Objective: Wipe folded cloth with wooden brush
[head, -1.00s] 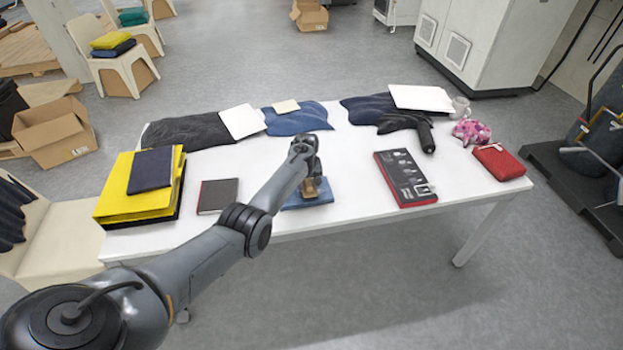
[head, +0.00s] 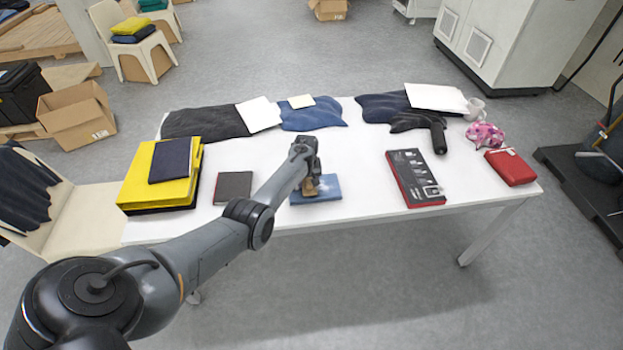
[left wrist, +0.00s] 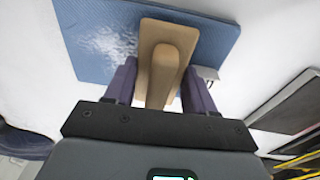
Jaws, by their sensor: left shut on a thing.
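A blue folded cloth (head: 330,189) lies flat near the front edge of the white table, and it fills the upper part of the left wrist view (left wrist: 215,45). A whitish, mottled patch (left wrist: 108,42) marks its surface. My left gripper (head: 310,183) is above the cloth's left half, shut on the wooden brush (head: 309,189). In the left wrist view the brush (left wrist: 165,42) shows a tan block with a rounded handle between the two fingers. Its block lies over the cloth; its underside is hidden, so contact cannot be told. My right gripper is not in view.
Left of the cloth are a dark notebook (head: 233,187) and a yellow binder (head: 135,188) with a navy folded item (head: 170,160). To the right are a black-and-red box (head: 414,178) and a red pouch (head: 510,167). Dark garments (head: 205,122) line the back. The table's middle is fairly clear.

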